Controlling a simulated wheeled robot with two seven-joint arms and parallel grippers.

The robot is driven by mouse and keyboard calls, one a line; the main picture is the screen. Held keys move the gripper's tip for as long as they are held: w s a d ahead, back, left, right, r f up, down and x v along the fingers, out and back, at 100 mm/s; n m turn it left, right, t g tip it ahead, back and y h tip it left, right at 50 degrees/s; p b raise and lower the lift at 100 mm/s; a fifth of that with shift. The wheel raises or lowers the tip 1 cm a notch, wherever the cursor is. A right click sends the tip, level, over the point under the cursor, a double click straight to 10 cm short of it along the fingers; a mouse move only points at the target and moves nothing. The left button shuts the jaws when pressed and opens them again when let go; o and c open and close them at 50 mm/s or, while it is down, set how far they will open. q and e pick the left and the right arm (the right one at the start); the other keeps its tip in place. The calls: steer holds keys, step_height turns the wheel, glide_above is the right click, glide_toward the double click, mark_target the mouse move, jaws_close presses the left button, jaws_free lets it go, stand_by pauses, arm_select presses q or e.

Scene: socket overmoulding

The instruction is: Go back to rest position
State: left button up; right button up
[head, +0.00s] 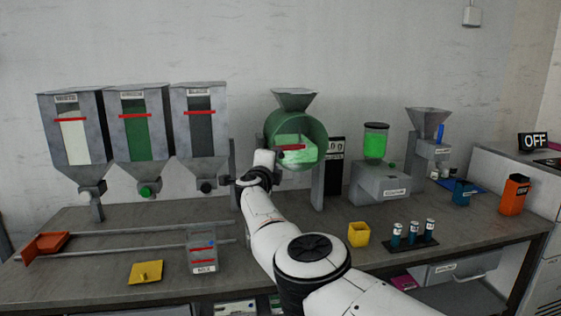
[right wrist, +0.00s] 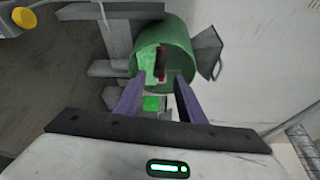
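My right arm reaches in from the lower right of the head view to the green drum mixer (head: 312,128) under a grey hopper. My right gripper (right wrist: 160,80) is open, its two purple fingers apart and pointing at the drum (right wrist: 176,34). The drum's red and black handle (right wrist: 160,62) shows between and beyond the fingertips, with a gap on both sides. The red handle (head: 292,147) also shows in the head view, just right of my wrist. The fingers are hard to make out there. My left gripper is not in view.
Three grey dispensers (head: 134,125) stand left of the mixer. On the table (head: 120,221) are a clear bin (head: 203,252), yellow cup (head: 358,235), vial rack (head: 411,243) and orange box (head: 514,194). A green-filled hopper machine (head: 381,184) stands right of the mixer.

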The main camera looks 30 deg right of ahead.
stand_by(0.5)
steer(key=s+d+f+n+g+h, duration=0.1)
steer(key=s+d+f+n, duration=0.2)
steer(key=s+d+f, duration=0.35)
steer(key=s+d+f+n, duration=0.35)
steer(key=d+f, duration=0.35)
steer(key=f, duration=0.5)
steer(key=s+d+f+n+t+y, duration=0.1)
steer(key=s+d+f+n+y, duration=0.1)
steer(key=s+f+n, duration=0.6)
steer(key=s+a+f+n+y, duration=0.4)
steer(key=s+a+f+n, duration=0.1)
steer(key=s+a+f, duration=0.3)
steer(key=s+a+f+n+y, duration=0.3)
steer(key=s+a+f+n, duration=0.3)
steer(key=a, duration=0.4)
steer(key=s+a+f+n+g+y, duration=0.2)
steer(key=s+a+f, duration=0.1)
steer(key=s+a, duration=0.6)
steer(key=s+a+f+n+g+y, duration=0.1)
steer(key=s+a+f+g+y, duration=0.2)
steer(key=s+a, duration=0.7)
steer(key=s, duration=0.3)
steer(key=shift+n, duration=0.35)
